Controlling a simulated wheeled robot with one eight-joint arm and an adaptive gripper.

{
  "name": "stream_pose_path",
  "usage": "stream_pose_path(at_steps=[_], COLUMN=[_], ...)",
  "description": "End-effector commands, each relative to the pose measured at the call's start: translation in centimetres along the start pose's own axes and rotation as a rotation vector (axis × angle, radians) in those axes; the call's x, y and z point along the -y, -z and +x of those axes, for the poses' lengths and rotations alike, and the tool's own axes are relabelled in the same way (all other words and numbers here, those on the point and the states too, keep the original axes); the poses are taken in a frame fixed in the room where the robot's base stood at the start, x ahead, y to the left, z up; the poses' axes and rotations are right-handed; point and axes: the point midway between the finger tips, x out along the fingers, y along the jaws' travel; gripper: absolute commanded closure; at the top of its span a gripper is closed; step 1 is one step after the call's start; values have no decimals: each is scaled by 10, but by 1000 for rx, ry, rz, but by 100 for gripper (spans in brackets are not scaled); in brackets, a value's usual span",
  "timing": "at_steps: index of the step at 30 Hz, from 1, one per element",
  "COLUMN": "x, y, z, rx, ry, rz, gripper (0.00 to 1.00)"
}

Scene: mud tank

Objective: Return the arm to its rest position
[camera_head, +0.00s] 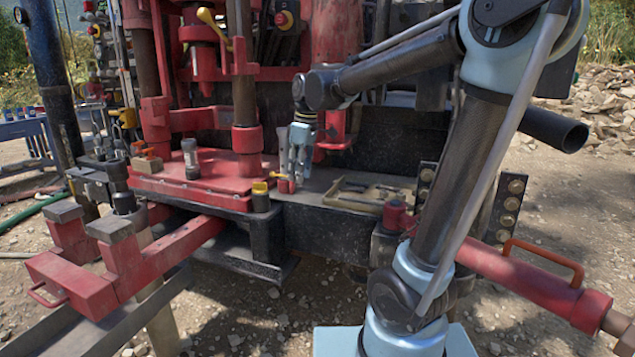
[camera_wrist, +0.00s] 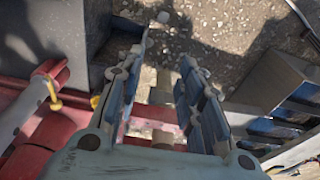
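My arm reaches from the right side of the head view toward the red machine (camera_head: 200,180), bent at the elbow. My gripper (camera_head: 298,180) hangs downward above the dark deck, near a small red and yellow fitting (camera_head: 287,185). I cannot tell in the head view whether it touches that fitting. In the wrist view my gripper (camera_wrist: 166,55) has its two fingers apart, with nothing held between them. Red and tan machine parts show below through the gap.
A tan tray (camera_head: 365,192) with dark tools lies on the deck right of my gripper. A black and yellow cylinder (camera_head: 260,197) stands left of it. Red beams (camera_head: 120,265) stick out at front left, and a red cylinder (camera_head: 530,285) lies at right. Gravel ground is open in front.

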Motion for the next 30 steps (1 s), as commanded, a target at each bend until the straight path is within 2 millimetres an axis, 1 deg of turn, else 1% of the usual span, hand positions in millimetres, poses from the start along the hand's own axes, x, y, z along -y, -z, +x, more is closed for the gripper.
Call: stream_pose_path(at_steps=[1, 3, 8, 9, 15, 20, 24, 27, 30], x=[0, 2, 9, 12, 30, 48, 66, 78, 88], y=[-23, -49, -106, -120, -184, -231, -267, -289, -306], z=[2, 4, 14, 17, 39, 61, 85, 103, 118], rx=[0, -1, -2, -3, -10, -15, -23, -28, -32], ry=[-10, -23, -53, -60, -97, -127, -154, -172, -187], rz=[57, 133, 307, 350, 566, 738, 887, 986, 1066], gripper=[65, 65, 65, 65, 65, 65, 65, 65, 65])
